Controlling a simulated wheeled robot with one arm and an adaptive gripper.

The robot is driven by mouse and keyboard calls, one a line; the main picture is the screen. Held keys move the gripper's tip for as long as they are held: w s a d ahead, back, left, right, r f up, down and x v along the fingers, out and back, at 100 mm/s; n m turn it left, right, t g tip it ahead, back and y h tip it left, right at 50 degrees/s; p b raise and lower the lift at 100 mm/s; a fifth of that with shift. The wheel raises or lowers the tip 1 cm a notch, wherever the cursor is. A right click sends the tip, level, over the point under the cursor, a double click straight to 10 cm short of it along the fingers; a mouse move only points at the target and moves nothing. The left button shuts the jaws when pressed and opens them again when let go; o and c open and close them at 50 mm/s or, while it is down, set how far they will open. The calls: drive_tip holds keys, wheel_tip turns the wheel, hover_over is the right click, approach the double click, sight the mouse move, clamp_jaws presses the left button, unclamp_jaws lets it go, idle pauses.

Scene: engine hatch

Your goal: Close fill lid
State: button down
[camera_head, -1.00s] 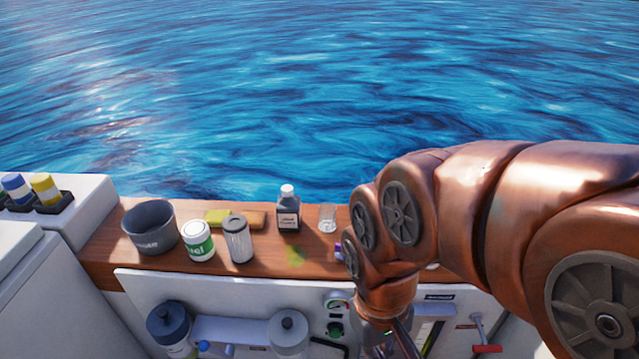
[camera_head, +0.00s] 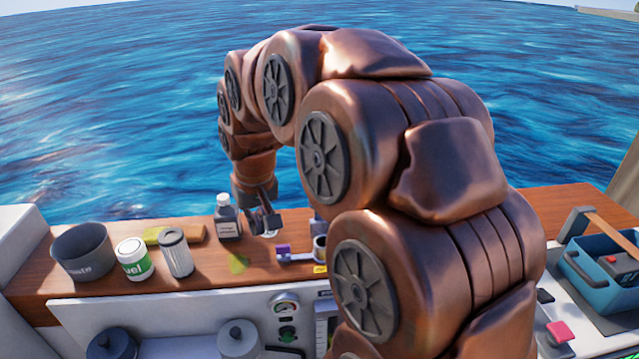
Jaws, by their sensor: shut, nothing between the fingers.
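My gripper (camera_head: 264,222) points down over the wooden counter, just right of the dark labelled bottle (camera_head: 228,218). Its dark fingers are shut with nothing between them. A purple-ended piece (camera_head: 283,252) lies in front and to the right of the gripper, apart from it in the picture. A pale strip runs right from it to a small round fitting with a dark opening (camera_head: 320,247). This may be the fill port with its lid, but I cannot tell for sure. My arm hides the counter just right of it.
A blue toolbox (camera_head: 600,270) stands at the right. Gauges and containers sit below the front edge.

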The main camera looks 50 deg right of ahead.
drive_tip(key=w+d+r+m+t+h+b, duration=0.15)
drive_tip(key=w+d, duration=0.25)
drive_tip(key=d, duration=0.9)
drive_tip(key=w+d+r+m+t+h, duration=0.1)
drive_tip(key=w+d+m+h, duration=0.15)
drive_tip(key=d, duration=1.05)
drive_tip(key=p+x, duration=0.2)
drive_tip(key=x, duration=0.8)
drive_tip(key=shift+s+a+f+y+p, duration=0.2)
drive_tip(key=shift+s+a+y+p, duration=0.3)
drive_tip(key=shift+s+a, duration=0.9)
drive_tip(key=shift+a+f+b, duration=0.1)
drive_tip(key=shift+f+b, duration=0.05)
drive_tip(key=shift+b, duration=0.15)
